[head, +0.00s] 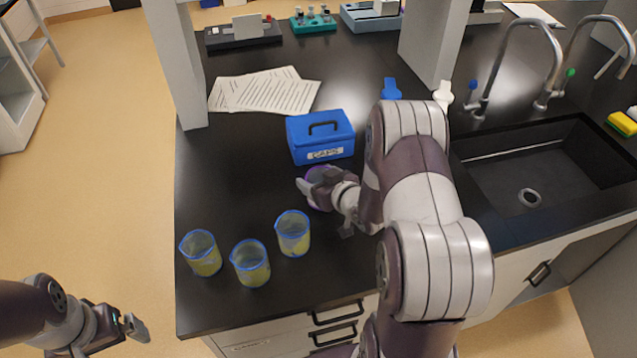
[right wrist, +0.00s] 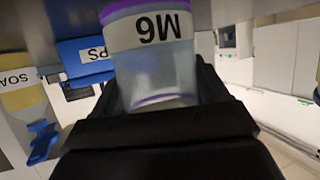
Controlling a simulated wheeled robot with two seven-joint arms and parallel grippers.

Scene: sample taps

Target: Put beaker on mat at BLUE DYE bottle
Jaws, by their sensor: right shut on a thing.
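My right gripper (head: 315,188) is shut on a purple-rimmed beaker (head: 320,200) above or at the black counter, in front of the blue CAPS box. In the right wrist view the beaker (right wrist: 155,60) is clear, with purple at both ends and a white label, seen upside down, that seems to read M6. It sits between the dark fingers (right wrist: 160,105). My left gripper (head: 130,325) is off the counter at lower left; its jaw gap is unclear. I cannot make out a mat or a BLUE DYE label; the arm covers part of the counter.
Several blue-rimmed beakers (head: 251,262) with yellowish contents stand at the front left. The blue CAPS box (head: 321,138), papers (head: 265,92) and a blue pump top (head: 391,90) are behind. White posts (head: 176,60) rise from the counter; a sink (head: 540,165) is right.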

